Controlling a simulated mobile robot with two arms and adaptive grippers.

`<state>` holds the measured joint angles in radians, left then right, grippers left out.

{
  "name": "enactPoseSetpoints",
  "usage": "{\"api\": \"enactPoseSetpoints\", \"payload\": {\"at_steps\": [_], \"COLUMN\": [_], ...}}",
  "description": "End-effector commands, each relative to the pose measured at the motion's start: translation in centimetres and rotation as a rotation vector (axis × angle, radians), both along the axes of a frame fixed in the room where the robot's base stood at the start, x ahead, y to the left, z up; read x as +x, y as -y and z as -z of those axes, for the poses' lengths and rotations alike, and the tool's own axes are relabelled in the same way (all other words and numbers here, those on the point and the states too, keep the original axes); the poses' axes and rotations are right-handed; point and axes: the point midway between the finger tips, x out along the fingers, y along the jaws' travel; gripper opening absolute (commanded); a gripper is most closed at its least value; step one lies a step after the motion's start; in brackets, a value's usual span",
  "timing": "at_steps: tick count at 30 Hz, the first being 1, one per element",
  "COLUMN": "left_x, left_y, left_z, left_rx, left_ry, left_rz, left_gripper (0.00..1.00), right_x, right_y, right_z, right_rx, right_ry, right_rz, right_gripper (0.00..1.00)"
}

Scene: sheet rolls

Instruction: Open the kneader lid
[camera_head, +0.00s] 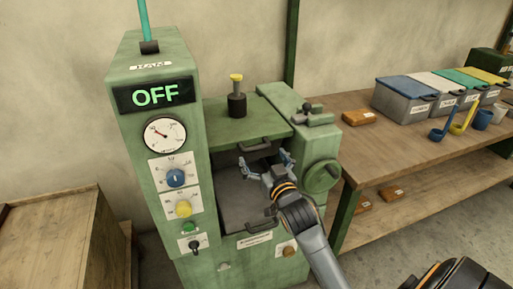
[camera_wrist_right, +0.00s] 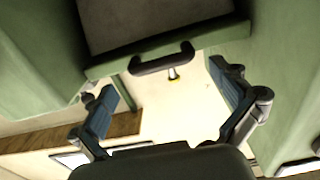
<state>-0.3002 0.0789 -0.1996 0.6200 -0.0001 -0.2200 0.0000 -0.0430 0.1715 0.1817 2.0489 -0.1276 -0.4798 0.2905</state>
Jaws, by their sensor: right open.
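The kneader is a green machine with a flat green lid (camera_head: 245,112) on top. A dark handle (camera_head: 254,146) sits at the lid's front edge and also shows in the right wrist view (camera_wrist_right: 163,61). A dark grey recess (camera_head: 236,193) shows below that edge; a second handle (camera_head: 260,227) is at its lower front. My right gripper (camera_head: 266,166) is open and empty, in front of the recess, just below the lid handle. In the wrist view the handle lies beyond and between the spread blue-padded fingers, apparently untouched. My left gripper is out of view.
The control column (camera_head: 170,190) with an OFF display rises at the left. A green handwheel (camera_head: 321,176) is close right of my gripper. A yellow-topped knob (camera_head: 237,95) stands on the lid. A wooden table (camera_head: 360,150) with bins and scoops is at the right.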

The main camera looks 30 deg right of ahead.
Motion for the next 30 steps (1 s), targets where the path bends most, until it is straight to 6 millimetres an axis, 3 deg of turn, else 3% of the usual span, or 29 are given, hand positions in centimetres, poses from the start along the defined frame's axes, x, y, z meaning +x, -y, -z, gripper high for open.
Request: {"api": "enactPoseSetpoints", "payload": {"at_steps": [3,9,20,27,30], "left_x": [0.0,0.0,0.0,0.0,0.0], "left_y": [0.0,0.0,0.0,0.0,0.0], "left_z": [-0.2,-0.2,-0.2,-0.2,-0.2], "left_rx": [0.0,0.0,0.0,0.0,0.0], "left_ry": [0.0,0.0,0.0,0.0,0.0], "left_rz": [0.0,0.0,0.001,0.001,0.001], "left_gripper": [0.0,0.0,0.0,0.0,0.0], "right_x": [2.2,4.1,4.5,4.5,4.5], "right_y": [0.5,0.9,1.0,1.0,1.0], "right_z": [-0.1,0.0,0.1,0.1,0.1], "right_rx": [-0.001,-0.001,-0.001,-0.001,-0.001], "right_ry": [0.001,0.001,-0.001,-0.001,-0.001], "right_rz": [0.0,-0.001,-0.001,-0.001,-0.001], "right_gripper": [1.0,1.0,1.0,0.51,0.35]}}
